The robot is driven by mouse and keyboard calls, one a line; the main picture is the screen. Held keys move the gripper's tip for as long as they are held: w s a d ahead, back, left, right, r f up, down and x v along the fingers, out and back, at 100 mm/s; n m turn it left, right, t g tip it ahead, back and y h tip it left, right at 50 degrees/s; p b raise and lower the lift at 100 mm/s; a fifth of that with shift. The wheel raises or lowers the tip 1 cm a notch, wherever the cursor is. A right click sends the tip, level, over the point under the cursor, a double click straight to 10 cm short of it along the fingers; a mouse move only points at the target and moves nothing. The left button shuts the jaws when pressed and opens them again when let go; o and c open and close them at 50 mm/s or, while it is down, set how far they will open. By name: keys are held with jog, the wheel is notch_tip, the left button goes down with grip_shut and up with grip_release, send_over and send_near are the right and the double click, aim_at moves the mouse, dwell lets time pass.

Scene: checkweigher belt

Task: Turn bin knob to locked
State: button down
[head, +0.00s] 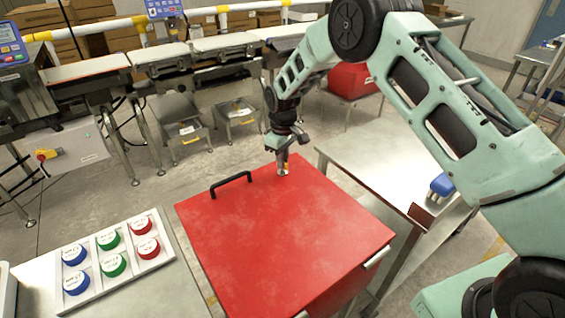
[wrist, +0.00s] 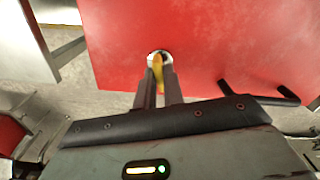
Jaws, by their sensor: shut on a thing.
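The red bin (head: 285,235) stands in the centre of the head view with its flat lid closed. Its yellow knob (wrist: 158,68) sits on a round silver base near the lid's edge. In the wrist view the knob lies between the two fingers of my gripper (wrist: 158,85). My gripper, also in the head view (head: 283,165), points down at the lid's far edge and is shut on the knob. The fingers partly hide the knob, and I cannot read any lock marking.
A black handle (head: 231,183) stands up from the lid, left of the knob. A white tray (head: 130,262) with blue, green and red pucks lies at the left. A steel table (head: 375,155) is at the right. The conveyor (head: 170,52) runs along the back.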

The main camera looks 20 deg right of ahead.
jog(key=shift+m+b, duration=0.45)
jog(key=shift+m, duration=1.45)
jog(key=shift+r, duration=0.1)
jog(key=c, duration=1.5)
grip_release()
notch_tip(320, 180, up, 17)
jog(key=b, duration=0.2)
jog(key=shift+r, duration=0.2)
